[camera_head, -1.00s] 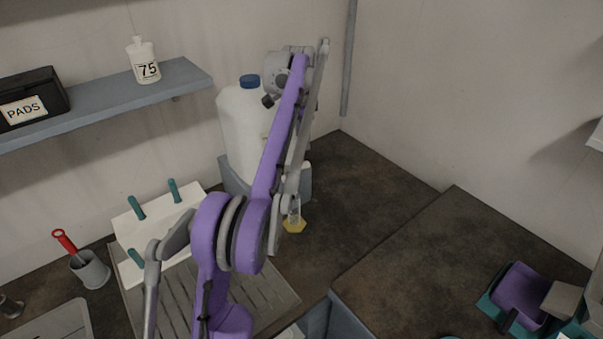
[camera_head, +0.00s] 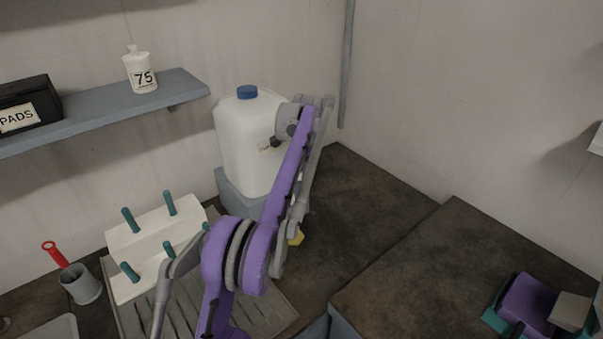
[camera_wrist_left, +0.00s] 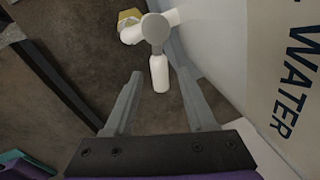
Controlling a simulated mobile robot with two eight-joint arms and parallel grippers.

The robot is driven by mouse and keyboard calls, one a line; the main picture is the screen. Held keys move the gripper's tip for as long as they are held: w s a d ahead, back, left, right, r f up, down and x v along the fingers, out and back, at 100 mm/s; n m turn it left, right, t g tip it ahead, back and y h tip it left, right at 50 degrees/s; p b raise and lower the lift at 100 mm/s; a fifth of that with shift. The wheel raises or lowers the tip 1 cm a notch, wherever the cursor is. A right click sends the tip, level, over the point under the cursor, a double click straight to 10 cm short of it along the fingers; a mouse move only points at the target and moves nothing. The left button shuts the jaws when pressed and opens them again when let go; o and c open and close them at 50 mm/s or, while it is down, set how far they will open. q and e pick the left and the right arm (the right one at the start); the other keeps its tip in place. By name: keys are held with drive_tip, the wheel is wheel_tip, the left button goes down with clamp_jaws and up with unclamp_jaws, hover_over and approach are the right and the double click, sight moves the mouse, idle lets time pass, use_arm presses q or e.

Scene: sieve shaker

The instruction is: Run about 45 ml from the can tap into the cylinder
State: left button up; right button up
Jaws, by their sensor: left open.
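The white can (camera_head: 245,140) with a blue cap stands on a grey stand at the back wall. Its WATER lettering shows at the right of the left wrist view (camera_wrist_left: 270,85). The tap (camera_wrist_left: 158,72), white with a grey round-ended part, lies between the fingers of my left gripper (camera_wrist_left: 160,76). These fingers are open and apart on both sides of it; contact cannot be told. The cylinder's yellow base (camera_head: 296,238) shows beside my arm, and also beyond the tap (camera_wrist_left: 128,17). My arm hides the tap in the head view, and the water level cannot be read.
A white peg rack (camera_head: 150,235) stands over a grooved draining board (camera_head: 265,300) at the left. A grey pot (camera_head: 82,285) holds a red-handled tool. A shelf (camera_head: 110,112) carries a bottle marked 75 (camera_head: 140,72) and a PADS box. Counter right of the can is clear.

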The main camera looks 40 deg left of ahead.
use_arm(q)
clamp_jaws()
idle(0.3)
idle(1.1)
